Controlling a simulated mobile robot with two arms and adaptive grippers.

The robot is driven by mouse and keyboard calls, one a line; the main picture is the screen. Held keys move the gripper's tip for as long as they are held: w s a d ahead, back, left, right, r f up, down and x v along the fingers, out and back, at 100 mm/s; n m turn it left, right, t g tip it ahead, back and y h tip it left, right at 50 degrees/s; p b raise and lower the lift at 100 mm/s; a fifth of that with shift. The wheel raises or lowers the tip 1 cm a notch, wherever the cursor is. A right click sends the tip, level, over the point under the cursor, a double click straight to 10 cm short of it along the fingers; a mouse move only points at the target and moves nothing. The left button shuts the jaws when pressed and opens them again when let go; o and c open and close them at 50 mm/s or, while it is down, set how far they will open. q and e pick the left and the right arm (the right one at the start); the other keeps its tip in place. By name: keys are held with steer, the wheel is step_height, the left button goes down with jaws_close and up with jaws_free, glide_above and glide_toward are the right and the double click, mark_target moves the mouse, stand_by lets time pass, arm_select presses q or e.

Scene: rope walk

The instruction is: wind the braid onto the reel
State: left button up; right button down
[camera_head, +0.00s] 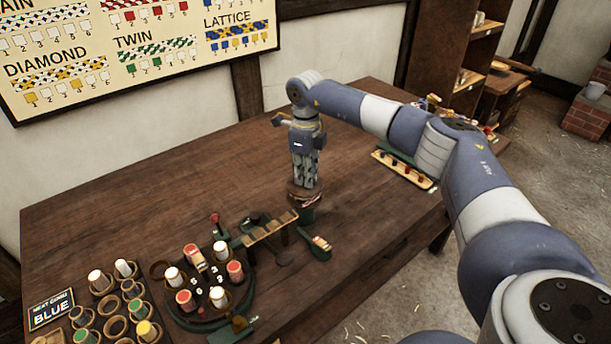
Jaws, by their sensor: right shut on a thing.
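My right gripper (305,180) points straight down at the middle of the table. It is shut on the top of a small round wooden reel (305,196), and its fingers hide most of the upper part. The reel stands on a green base (307,215). A little pale and reddish material shows at the reel, perhaps braid, but it is too small to tell. A braiding disc (205,317) with red and white bobbins lies to the front left. A slatted wooden piece (269,229) runs between disc and reel. My left gripper is not in view.
A tray of cups with several bobbins (115,327) and a sign reading BLUE (51,309) are at front left. The table's back left is clear.

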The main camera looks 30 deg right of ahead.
steer(key=n, duration=0.3)
steer(key=n+b, duration=0.1)
steer(key=n, duration=0.2)
steer(key=shift+w+d+r+n, duration=0.1)
steer(key=shift+w+n, duration=0.05)
steer(key=shift+n, duration=0.15)
steer(key=n, duration=0.5)
steer(key=shift+w+r+n, duration=0.1)
steer(key=shift+w+n, duration=0.05)
steer(key=shift+n, duration=0.25)
steer(key=c, duration=1.7)
jaws_free()
steer(key=shift+o, duration=0.5)
step_height(320, 180, up, 12)
